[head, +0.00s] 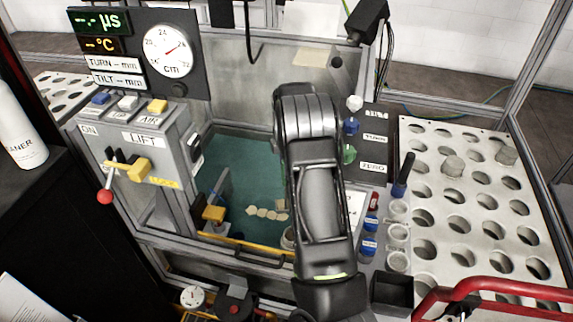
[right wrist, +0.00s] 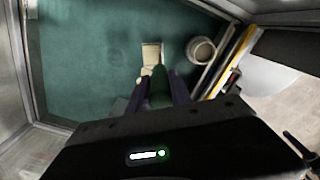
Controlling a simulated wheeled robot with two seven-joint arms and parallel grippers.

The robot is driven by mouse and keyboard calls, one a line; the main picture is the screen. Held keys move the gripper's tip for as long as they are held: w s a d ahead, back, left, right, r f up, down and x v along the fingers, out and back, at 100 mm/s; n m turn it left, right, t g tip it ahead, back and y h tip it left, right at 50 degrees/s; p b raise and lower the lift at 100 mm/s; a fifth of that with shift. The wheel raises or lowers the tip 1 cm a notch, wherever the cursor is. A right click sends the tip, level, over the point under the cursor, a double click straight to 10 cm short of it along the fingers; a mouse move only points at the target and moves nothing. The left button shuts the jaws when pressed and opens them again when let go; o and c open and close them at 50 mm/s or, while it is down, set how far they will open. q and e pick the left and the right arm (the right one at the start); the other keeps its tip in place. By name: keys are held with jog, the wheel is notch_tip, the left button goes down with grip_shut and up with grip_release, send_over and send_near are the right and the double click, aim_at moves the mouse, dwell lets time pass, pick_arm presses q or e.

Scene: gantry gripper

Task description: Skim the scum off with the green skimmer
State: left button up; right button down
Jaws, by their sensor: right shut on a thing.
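My right gripper (right wrist: 160,80) is shut on the green handle of the skimmer (right wrist: 160,92), over the teal tank floor. A pale, squarish piece (right wrist: 151,54) shows just beyond the fingertips; I cannot tell whether it is the skimmer's head or scum on it. In the head view a row of pale, lumpy patches (head: 263,212), which looks like the scum, lies in the tank (head: 238,165), left of my right arm. That arm hides the gripper and the skimmer there. My left gripper is not in view.
A round pale cup (right wrist: 201,50) stands at the tank's near edge, beside a yellow rail (head: 250,246). The lift panel (head: 150,140) with a red-knobbed lever is at left. A white perforated rack (head: 470,200) and small vials (head: 369,246) stand at right.

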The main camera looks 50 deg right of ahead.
notch_tip(320, 180, down, 9)
jog(key=b, duration=0.4)
jog(key=w+a, duration=0.7)
jog(key=w, duration=0.6)
notch_tip(320, 180, up, 16)
jog(key=p, duration=0.8)
jog(key=shift+s+d+r, duration=0.25)
dwell(0.3)
